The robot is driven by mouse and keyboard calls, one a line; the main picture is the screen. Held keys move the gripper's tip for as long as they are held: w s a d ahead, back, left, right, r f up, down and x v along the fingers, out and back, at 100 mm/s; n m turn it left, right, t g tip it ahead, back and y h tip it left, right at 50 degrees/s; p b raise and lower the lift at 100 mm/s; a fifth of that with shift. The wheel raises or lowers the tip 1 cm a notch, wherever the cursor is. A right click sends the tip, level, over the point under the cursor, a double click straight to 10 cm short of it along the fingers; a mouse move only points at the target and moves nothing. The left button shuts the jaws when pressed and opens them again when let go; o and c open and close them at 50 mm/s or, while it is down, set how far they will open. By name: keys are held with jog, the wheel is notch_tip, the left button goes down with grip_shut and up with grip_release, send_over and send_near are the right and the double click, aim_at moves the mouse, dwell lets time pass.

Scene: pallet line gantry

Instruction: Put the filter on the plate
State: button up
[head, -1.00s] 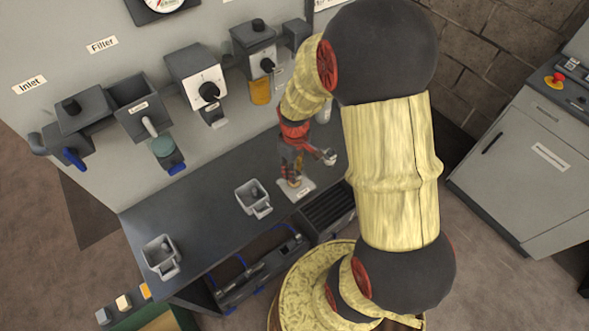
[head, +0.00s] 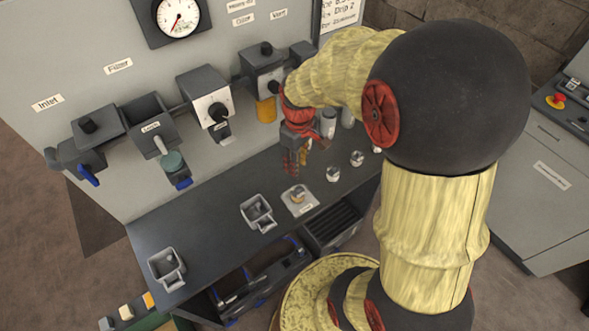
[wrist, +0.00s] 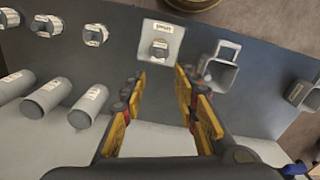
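A small light plate (head: 306,207) lies on the dark bench. It also shows at the top middle of the wrist view (wrist: 146,50), with a label too small to read. A small grey round piece (head: 298,194), apparently the filter, sits on the plate; the wrist view shows it (wrist: 159,47) within the plate's edges. My gripper (head: 292,165) is raised above the bench, behind the plate in the head view. In the wrist view its fingers (wrist: 160,72) are spread, with nothing between them, and apart from the piece.
Two grey handled cups (head: 257,213) (head: 166,268) stand left of the plate. Two small jars (head: 333,174) (head: 357,158) stand right of it. Grey cylinders (head: 328,122) are at the back. Valve housings (head: 208,97) hang on the wall panel above the bench.

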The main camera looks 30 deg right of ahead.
jog(key=s+a+r+m+t, duration=0.1)
jog(key=s+a+r+t, duration=0.1)
jog(key=s+a+r, duration=0.4)
jog(key=s+a+r+m+t, duration=0.2)
jog(key=s+a+r, duration=0.3)
jog(key=r, duration=0.7)
jog(key=shift+s+a+r+t, duration=0.4)
jog(key=shift+s+t, duration=0.2)
jog(key=shift+t, duration=0.1)
jog(key=shift+f+b, duration=0.35)
jog(key=shift+b, duration=0.05)
jog(key=shift+o, duration=0.8)
